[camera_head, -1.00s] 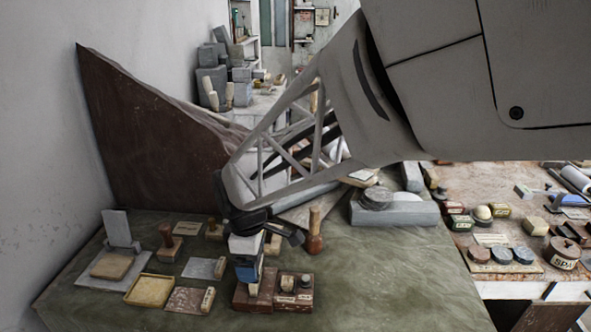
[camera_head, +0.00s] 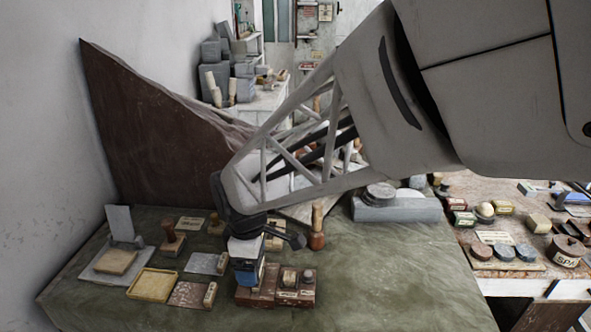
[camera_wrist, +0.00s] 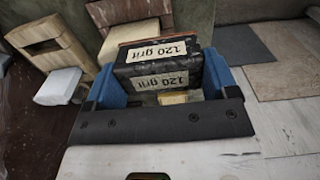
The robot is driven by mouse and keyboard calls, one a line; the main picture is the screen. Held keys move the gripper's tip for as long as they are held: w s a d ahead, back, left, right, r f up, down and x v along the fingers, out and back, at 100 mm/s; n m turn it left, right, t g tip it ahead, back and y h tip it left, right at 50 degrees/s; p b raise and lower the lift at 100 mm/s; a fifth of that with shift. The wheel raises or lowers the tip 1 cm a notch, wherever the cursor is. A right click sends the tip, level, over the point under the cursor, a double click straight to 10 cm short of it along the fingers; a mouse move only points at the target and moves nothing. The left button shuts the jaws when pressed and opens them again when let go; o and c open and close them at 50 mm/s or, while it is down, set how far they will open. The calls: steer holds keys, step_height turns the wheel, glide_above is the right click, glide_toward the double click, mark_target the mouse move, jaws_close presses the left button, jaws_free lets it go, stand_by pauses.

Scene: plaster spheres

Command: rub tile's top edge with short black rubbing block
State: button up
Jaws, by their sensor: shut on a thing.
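My gripper (camera_wrist: 153,88) has blue fingers and is shut on a black block with "120 grit" labels (camera_wrist: 160,70), clearly seen in the wrist view. In the head view, my gripper (camera_head: 247,280) is low over the left part of a reddish-brown rack (camera_head: 262,298); the held block is mostly hidden there. I cannot tell whether the block still touches the rack. A pale grey tile (camera_head: 119,222) stands upright at the far left of the bench, its top edge uncovered, well away from my gripper.
Two small labelled blocks (camera_head: 289,279) sit on the rack right of my gripper. A yellow tray (camera_head: 153,284), a wood-handled stamp (camera_head: 171,238) and flat plates lie between rack and tile. A wood-handled tool (camera_head: 317,228) stands behind right. The green bench cloth (camera_head: 390,275) is clear at right.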

steer(key=shift+w, duration=0.1)
stand_by(0.3)
steer(key=shift+w, duration=1)
steer(key=shift+w, duration=0.15)
steer(key=shift+w, duration=0.95)
steer(key=shift+f, duration=0.1)
steer(key=shift+s, duration=0.1)
steer(key=shift+s, duration=1)
steer(key=shift+s, duration=0.1)
